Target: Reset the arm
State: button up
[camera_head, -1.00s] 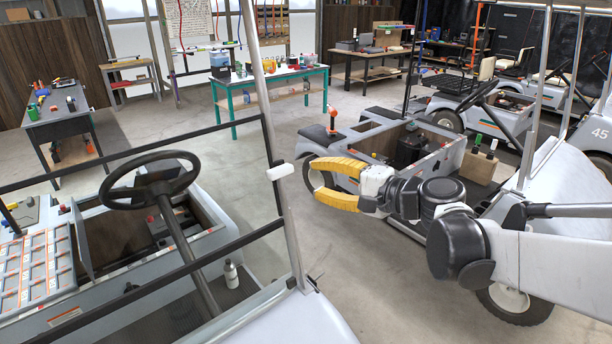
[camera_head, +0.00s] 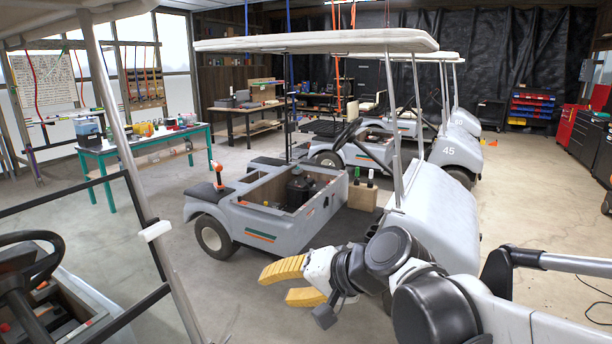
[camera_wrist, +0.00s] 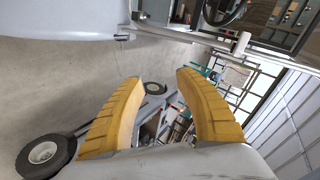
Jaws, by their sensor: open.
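My gripper (camera_head: 284,284) has yellow ribbed fingers and is open and empty. In the head view it is held in the air at the lower middle, in front of a grey golf cart with a white roof (camera_head: 318,41). It points left, and my arm runs off to the lower right. In the wrist view the two fingers of my gripper (camera_wrist: 158,105) are spread apart with nothing between them. Beyond them are concrete floor, a cart wheel (camera_wrist: 43,152) and cart parts.
A nearer cart's steering wheel (camera_head: 33,262) and frame post (camera_head: 130,170) stand at the left. A green-legged table (camera_head: 110,165) is at the back left. More carts (camera_head: 450,150) stand behind. Open concrete floor (camera_head: 540,205) lies at the right, with red tool cabinets (camera_head: 573,122) beyond.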

jog(key=s+d+f+h+b, duration=0.2)
jog(key=s+d+f+h, duration=0.1)
jog(key=d, duration=0.5)
jog(key=s+d+f+n+h+b, duration=0.1)
jog(key=s+d+f+h+b, duration=0.1)
jog(key=s+d+f, duration=0.3)
jog(key=s+d+f+n+t+h+b, duration=0.1)
jog(key=s+d+f+h, duration=0.3)
jog(key=d, duration=0.7)
notch_tip(320, 180, down, 2)
jog(key=shift+s+f+b, duration=0.2)
jog(key=shift+s+b, duration=0.25)
jog(key=shift+s, duration=0.15)
